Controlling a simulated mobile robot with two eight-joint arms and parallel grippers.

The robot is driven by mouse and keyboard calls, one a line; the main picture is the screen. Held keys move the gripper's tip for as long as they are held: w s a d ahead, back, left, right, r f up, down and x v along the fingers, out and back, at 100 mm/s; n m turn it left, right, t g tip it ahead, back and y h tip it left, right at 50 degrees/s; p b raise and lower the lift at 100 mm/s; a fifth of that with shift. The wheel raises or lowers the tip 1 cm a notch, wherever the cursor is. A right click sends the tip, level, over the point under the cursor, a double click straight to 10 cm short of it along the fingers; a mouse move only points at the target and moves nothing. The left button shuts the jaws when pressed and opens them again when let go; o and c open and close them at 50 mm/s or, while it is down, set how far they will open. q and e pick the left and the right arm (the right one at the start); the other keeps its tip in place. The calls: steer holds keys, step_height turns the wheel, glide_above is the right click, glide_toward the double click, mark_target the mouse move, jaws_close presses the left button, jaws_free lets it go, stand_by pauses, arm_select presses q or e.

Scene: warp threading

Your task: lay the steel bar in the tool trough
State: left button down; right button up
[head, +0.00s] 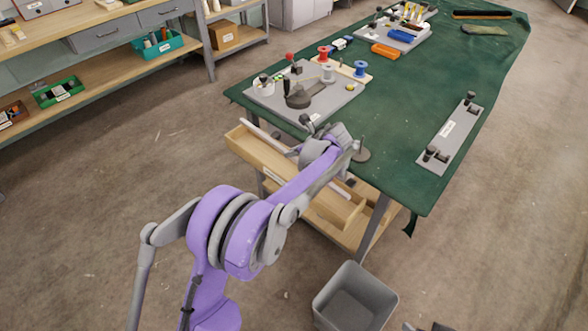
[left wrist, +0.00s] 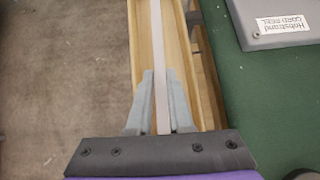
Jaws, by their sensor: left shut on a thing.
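My left gripper (left wrist: 160,76) is shut on the steel bar (left wrist: 156,30), a long thin pale grey strip. The bar runs lengthwise between the fingers and on past the top of the left wrist view. The wooden tool trough (left wrist: 119,25) lies beneath and along the bar. In the head view, the trough (head: 250,151) hangs along the near left edge of the green table. The bar (head: 264,133) appears over the trough there, partly hidden by my left wrist. I cannot tell whether the bar touches the trough's floor. My right gripper is not clearly visible.
The cord reel board (head: 350,88) sits on the green table (head: 410,110) just beside the trough; its label shows in the left wrist view (left wrist: 275,20). A grey plate (head: 450,135) with black knobs lies at the right. A grey bin (head: 355,298) stands on the floor below.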

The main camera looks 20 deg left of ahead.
arm_select(q)
steer(key=shift+w+a, duration=0.2)
steer(key=shift+w, duration=0.1)
steer(key=shift+w+f+n, duration=0.15)
steer(key=shift+f+n, duration=0.05)
steer(key=shift+n, duration=0.1)
step_height(320, 180, down, 9)
steer(key=shift+f+b, duration=0.1)
steer(key=shift+b, duration=0.45)
steer(key=c, duration=0.8)
jaws_free()
steer(key=shift+c, duration=0.2)
